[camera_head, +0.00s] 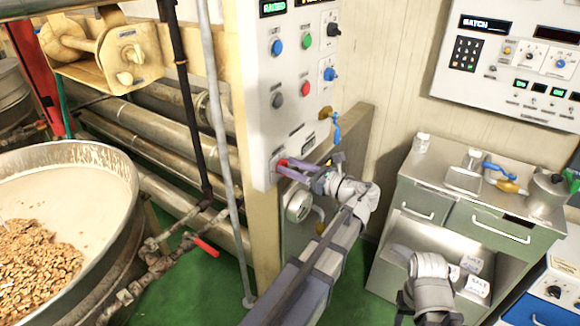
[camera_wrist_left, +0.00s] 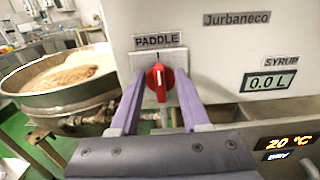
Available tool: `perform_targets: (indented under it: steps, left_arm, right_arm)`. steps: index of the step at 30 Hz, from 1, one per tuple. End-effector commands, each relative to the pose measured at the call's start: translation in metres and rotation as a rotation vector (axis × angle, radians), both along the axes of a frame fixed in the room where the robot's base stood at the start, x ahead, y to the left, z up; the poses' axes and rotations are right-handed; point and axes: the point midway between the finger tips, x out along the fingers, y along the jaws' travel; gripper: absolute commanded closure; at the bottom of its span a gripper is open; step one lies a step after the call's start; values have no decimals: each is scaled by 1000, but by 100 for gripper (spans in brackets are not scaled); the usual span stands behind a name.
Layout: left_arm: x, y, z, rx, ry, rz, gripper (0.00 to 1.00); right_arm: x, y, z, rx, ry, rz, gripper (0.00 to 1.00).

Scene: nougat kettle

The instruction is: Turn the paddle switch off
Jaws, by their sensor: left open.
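The paddle switch (camera_wrist_left: 159,82) is a red rotary knob on a pale plate under the label PADDLE. Its grip stands about upright, below a small mark. In the head view its red (camera_head: 283,162) shows low on the white control panel (camera_head: 262,120). My left gripper (camera_head: 284,166) is open at the panel, its purple fingers on either side of the knob. In the left wrist view a gap shows between the knob and each finger. My right arm's wrist (camera_head: 434,268) is at the lower right, in front of the steel cabinet; its jaws are not clear.
A large kettle (camera_head: 118,238) with pale mix and nuts stands at the left. Pipes and a red-handled valve (camera_head: 206,247) lie between it and the panel. A steel cabinet (camera_head: 416,206) with items on top stands at the right. A syrup display (camera_wrist_left: 270,82) sits right of the switch.

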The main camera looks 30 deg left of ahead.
Motion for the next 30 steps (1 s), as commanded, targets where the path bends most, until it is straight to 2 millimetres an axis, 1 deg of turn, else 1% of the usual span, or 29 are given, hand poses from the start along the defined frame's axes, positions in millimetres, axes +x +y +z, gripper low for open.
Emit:
perform_targets:
  steps: [3, 11, 23, 24, 30]
  left_arm:
    - [0, 6, 0, 0, 0, 1, 54]
    - [0, 6, 0, 0, 0, 1, 54]
    - [0, 6, 0, 0, 0, 0, 98]
    - [0, 6, 0, 0, 0, 0, 100]
    - [0, 6, 0, 0, 0, 1, 100]
  right_arm:
    - [0, 0, 0, 0, 0, 0, 50]
    - [0, 0, 0, 0, 0, 0, 50]
    - [0, 0, 0, 0, 0, 0, 50]
    - [0, 0, 0, 0, 0, 0, 50]
    - [0, 0, 0, 0, 0, 0, 50]
